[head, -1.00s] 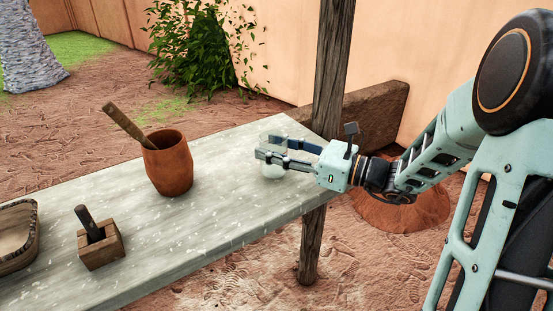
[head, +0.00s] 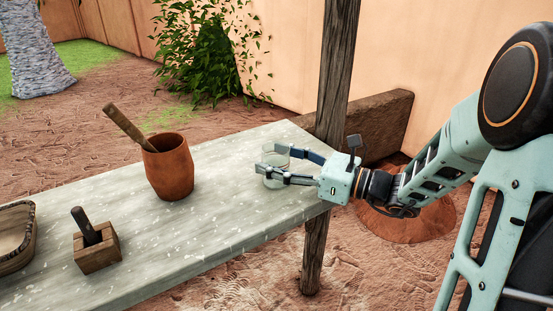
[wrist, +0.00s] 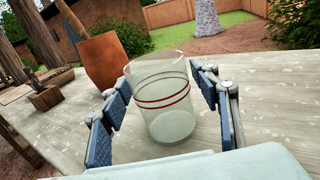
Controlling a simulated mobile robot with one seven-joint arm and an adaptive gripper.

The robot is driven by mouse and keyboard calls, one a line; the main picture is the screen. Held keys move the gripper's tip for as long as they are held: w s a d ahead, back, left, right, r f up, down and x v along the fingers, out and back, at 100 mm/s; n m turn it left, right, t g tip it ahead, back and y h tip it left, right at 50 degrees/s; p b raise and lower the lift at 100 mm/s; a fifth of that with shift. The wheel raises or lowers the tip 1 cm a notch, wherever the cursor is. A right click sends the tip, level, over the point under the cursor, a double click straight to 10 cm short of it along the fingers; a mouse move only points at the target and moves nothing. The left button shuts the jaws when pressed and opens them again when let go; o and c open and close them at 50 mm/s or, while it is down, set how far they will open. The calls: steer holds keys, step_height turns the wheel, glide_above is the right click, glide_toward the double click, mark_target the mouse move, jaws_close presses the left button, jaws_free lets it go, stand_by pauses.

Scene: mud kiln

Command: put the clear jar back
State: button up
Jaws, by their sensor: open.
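The clear jar (head: 274,166) stands upright on the grey stone-like tabletop (head: 235,175) near its right end. My gripper (head: 268,164) is open, with one finger on each side of the jar. In the wrist view a gap shows between the jar and the right finger; the left finger is close to the jar, and I cannot tell whether it touches.
A clay pot (head: 168,172) with a wooden stick in it stands left of the jar. A small wooden box (head: 97,254) with a dark handle and a wooden tray (head: 17,238) sit farther left. A wooden post (head: 330,120) rises close by the table's right end.

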steer(key=shift+r, duration=0.3)
steer(key=p+v, duration=0.2)
steer(key=v, duration=1)
steer(key=shift+f+p, duration=0.1)
steer(key=shift+p, duration=0.3)
